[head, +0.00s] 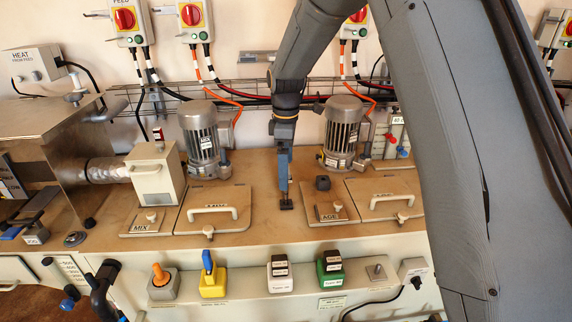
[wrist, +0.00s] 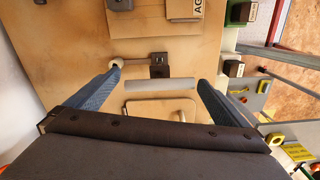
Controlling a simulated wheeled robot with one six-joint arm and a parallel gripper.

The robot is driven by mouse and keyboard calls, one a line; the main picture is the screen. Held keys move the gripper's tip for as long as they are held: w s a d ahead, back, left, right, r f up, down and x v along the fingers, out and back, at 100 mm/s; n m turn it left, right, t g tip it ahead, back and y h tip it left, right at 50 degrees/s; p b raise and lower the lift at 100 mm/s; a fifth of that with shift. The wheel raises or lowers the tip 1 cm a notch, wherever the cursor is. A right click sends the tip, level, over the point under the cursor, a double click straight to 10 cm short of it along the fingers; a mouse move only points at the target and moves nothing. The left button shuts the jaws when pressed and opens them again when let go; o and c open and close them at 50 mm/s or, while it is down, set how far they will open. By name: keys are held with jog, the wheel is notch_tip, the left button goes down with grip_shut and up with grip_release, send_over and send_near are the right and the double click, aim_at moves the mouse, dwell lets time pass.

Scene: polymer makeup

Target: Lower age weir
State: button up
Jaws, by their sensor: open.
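The plate labelled AGE (head: 330,207) lies on the tan bench right of my gripper (head: 284,185). In the wrist view its label (wrist: 197,9) shows at the top edge. A dark bracket (head: 286,204) sits on the bench below my gripper. In the wrist view, this bracket (wrist: 160,67) carries a thin rod ending in a pale ball (wrist: 116,63) beside the left fingertip. A light grey bar (wrist: 160,85) crosses between the fingers; I cannot tell what it belongs to. My gripper (wrist: 160,80) is open. Which part is the weir is not labelled.
A lid with a white handle (head: 212,210) lies left of my gripper, another lid (head: 385,198) right. A motor (head: 342,130) stands behind the AGE plate, beside a dark cube (head: 323,183). Coloured switches, including a green one (head: 331,270), line the front edge.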

aim_at(286, 192)
jog(key=c, duration=1.3)
notch_tip(286, 192, down, 10)
jog(key=b, duration=0.3)
jog(key=shift+r+b, duration=0.15)
jog(key=shift+b, duration=0.15)
jog(key=o, duration=1.3)
jog(key=shift+r+b, duration=0.85)
jog(key=shift+r, duration=3.1)
jog(key=s+d+f+m, duration=0.1)
jog(key=s+d+m, duration=0.3)
jog(key=s, duration=0.5)
jog(key=s+d+f+m, duration=0.2)
jog(key=s+d+m, duration=0.2)
jog(key=s, duration=0.5)
jog(key=s+d+f+m, duration=0.1)
jog(key=s+d+m, duration=0.4)
jog(key=s+m, duration=0.2)
jog(key=shift+s+f+m+t, duration=0.3)
jog(key=shift+s+m, duration=0.1)
jog(key=shift+s, duration=0.75)
